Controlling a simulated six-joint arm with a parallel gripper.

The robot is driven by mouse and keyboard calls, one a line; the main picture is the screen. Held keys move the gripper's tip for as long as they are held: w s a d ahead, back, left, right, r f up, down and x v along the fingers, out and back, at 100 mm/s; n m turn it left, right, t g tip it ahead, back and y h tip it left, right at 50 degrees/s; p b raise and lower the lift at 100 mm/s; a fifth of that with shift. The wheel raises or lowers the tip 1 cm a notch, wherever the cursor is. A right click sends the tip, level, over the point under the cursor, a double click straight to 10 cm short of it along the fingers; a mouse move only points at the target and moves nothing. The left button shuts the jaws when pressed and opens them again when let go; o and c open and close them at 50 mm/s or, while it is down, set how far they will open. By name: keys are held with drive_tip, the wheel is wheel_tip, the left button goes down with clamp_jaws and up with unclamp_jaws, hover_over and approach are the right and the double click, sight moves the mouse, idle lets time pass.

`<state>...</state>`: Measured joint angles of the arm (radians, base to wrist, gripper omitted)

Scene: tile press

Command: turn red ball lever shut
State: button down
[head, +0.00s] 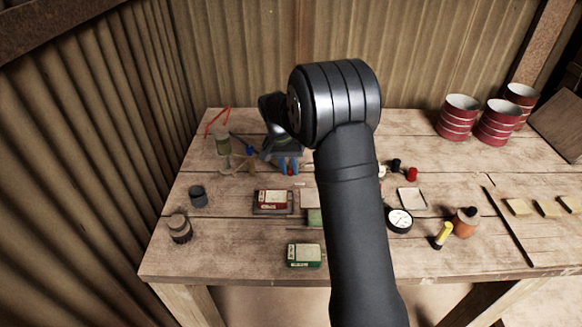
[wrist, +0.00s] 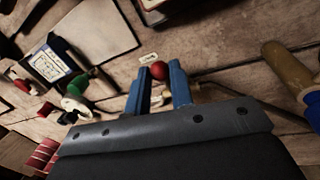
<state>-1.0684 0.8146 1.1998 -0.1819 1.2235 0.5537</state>
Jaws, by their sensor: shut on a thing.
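The red ball of the lever (wrist: 160,70) shows between the tips of my gripper's blue fingers (wrist: 159,76) in the wrist view. My gripper is shut on the ball, one finger on each side. In the head view, my gripper (head: 289,168) is low over the table at the back, left of the centre, with a speck of red at its fingertips. The lever's arm and pivot are mostly hidden by the fingers and the gripper body, so I cannot tell the lever's angle.
A red box (head: 273,201) and a green box (head: 304,255) lie nearer the front. A dial gauge (head: 400,220) and an orange pot (head: 465,222) stand to the right. A clamp-like stand (head: 223,147) is left of my gripper. Red drums (head: 459,117) stand at the back right.

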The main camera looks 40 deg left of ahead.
idle(0.4)
drive_tip(key=c, duration=1.3)
unclamp_jaws()
drive_tip(key=a+r, duration=0.1)
drive_tip(key=r, duration=0.4)
drive_tip(key=s+a+r, duration=0.1)
drive_tip(key=r, duration=0.5)
drive_tip(key=s+a+r, duration=0.1)
drive_tip(key=r, duration=0.5)
drive_tip(key=shift+r, duration=0.1)
drive_tip(key=d+f, duration=0.1)
drive_tip(key=f, duration=0.4)
drive_tip(key=w+d+f, duration=0.1)
drive_tip(key=f, duration=0.5)
drive_tip(key=w+d+f, duration=0.1)
drive_tip(key=f, duration=0.5)
drive_tip(key=shift+f, duration=0.1)
